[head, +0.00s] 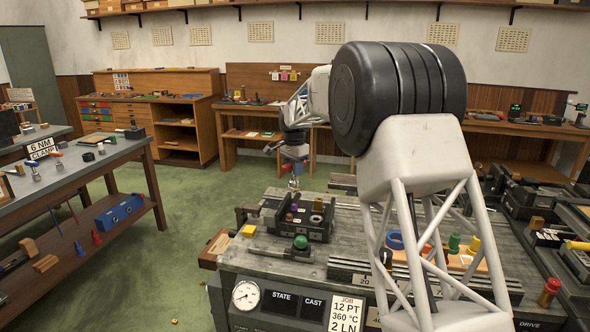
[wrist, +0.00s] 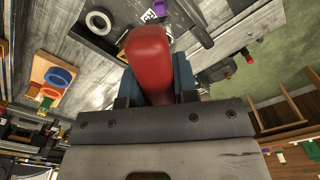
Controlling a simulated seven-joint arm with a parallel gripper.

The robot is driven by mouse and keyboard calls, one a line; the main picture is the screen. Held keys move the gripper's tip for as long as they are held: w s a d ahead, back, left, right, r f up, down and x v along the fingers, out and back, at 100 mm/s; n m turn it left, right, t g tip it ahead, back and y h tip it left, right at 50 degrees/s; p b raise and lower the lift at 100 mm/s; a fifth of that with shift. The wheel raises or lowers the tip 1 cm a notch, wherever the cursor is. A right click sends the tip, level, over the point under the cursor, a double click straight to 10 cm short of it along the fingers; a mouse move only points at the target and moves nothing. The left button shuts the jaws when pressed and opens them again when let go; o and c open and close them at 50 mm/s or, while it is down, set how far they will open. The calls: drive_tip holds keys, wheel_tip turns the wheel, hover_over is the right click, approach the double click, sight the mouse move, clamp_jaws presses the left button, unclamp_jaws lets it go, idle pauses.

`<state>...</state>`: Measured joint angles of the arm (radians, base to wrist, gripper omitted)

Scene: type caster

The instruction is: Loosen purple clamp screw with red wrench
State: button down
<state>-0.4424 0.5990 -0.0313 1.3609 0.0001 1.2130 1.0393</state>
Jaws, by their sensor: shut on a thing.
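My gripper (head: 294,153) hangs above the machine bench, over the dark casting block (head: 318,228). In the wrist view my gripper (wrist: 157,85) is shut on the red wrench (wrist: 148,55), with a finger on each side of its thick red handle. The handle hides the wrench's working end in that view. In the head view the wrench's metal shank (head: 295,182) points down below the gripper, above the block. The purple clamp screw (head: 294,207) shows on the block below the shank. A purple spot, likely the screw (wrist: 159,7), shows just beyond the handle in the wrist view. Contact is not visible.
A green knob (head: 301,242) stands at the block's front, and a yellow block (head: 249,231) lies left of it. A blue ring (head: 396,240) and colored pegs sit on a wooden tray to the right. A side bench (head: 75,165) stands at left, across open green floor.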

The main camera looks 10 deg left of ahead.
sight(294, 180)
drive_tip(key=shift+f, duration=2.2)
drive_tip(key=shift+f, duration=1.45)
idle(0.8)
drive_tip(key=m, duration=0.5)
drive_tip(key=shift+m, duration=0.3)
drive_tip(key=m, duration=0.4)
drive_tip(key=shift+m, duration=0.4)
drive_tip(key=shift+n, duration=0.4)
